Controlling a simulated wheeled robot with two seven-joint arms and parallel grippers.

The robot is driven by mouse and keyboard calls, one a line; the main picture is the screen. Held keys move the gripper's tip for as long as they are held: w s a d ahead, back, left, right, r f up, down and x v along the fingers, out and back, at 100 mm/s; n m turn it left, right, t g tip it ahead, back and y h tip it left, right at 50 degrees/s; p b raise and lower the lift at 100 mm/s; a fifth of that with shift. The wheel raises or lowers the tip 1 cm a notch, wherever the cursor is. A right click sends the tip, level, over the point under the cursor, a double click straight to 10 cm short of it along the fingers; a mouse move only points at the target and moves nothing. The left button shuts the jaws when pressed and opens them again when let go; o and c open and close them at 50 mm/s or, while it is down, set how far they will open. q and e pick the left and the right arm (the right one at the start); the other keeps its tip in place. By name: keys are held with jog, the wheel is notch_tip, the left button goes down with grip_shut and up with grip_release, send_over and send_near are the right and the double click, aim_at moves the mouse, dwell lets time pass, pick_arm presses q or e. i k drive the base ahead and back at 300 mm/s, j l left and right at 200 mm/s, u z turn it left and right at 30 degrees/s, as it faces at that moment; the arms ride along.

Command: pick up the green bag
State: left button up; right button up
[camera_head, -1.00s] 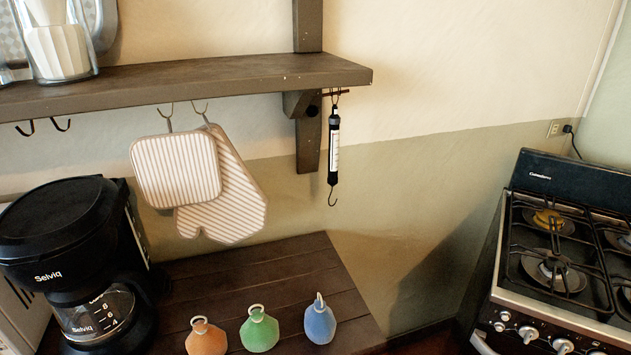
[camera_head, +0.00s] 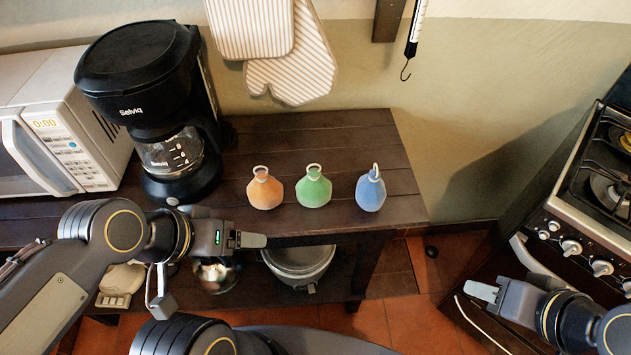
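The green bag (camera_head: 313,188) is a small round pouch with a narrow neck and a pale ring on top. It stands upright on the dark wooden table, between an orange bag (camera_head: 265,190) and a blue bag (camera_head: 370,191), apart from both. My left gripper (camera_head: 254,240) is at the table's front edge, lower left of the green bag and pointing right. My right gripper (camera_head: 481,291) is at the lower right, pointing left, well away from the bags. Neither touches a bag. Both grippers are seen side-on, so the gaps between their fingers are hidden.
A black coffee maker (camera_head: 150,100) and a white microwave (camera_head: 62,135) stand left on the table (camera_head: 330,132). Striped mitts (camera_head: 290,75) and a hook scale (camera_head: 413,45) hang behind. A pot (camera_head: 300,258) sits on the lower shelf. A stove (camera_head: 575,225) is at the right.

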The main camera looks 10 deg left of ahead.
aim_at(314, 191)
jog(key=i+l+u, duration=0.1)
jog(key=l+u, duration=0.3)
jog(key=l, duration=0.15)
jog(key=l+u, duration=0.45)
jog(key=k+l+u, duration=0.1)
jog(key=l+u, duration=0.3)
jog(key=l, duration=0.25)
